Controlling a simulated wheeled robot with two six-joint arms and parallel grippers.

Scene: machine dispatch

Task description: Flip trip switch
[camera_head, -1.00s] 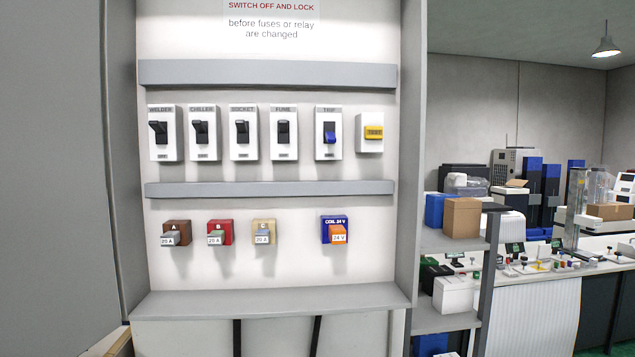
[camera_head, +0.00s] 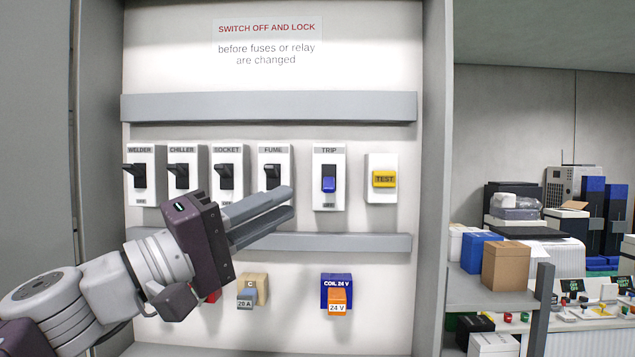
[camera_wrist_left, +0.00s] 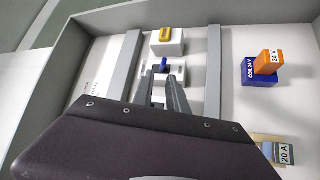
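The trip switch (camera_head: 328,196) is a white plate marked TRIP with a blue lever (camera_head: 328,185), whose blue end sits low in its dark slot. It also shows in the left wrist view (camera_wrist_left: 162,67), just beyond my fingertips. My left gripper (camera_head: 292,202) reaches in from the left, with its two fingers slightly apart and nothing between them. Its tips are left of and a little below the trip switch in the head view, apart from the lever. In the left wrist view the fingers (camera_wrist_left: 160,80) point at the switch. My right gripper is not in view.
Several black-lever switches (camera_head: 227,178) stand left of the trip switch; a yellow TEST button (camera_head: 384,179) is right. Grey rails run above (camera_head: 270,107) and below (camera_head: 370,242). Below are the coil relay (camera_head: 336,282) and fuses (camera_head: 262,284). Cabinet walls (camera_head: 432,180) flank the panel.

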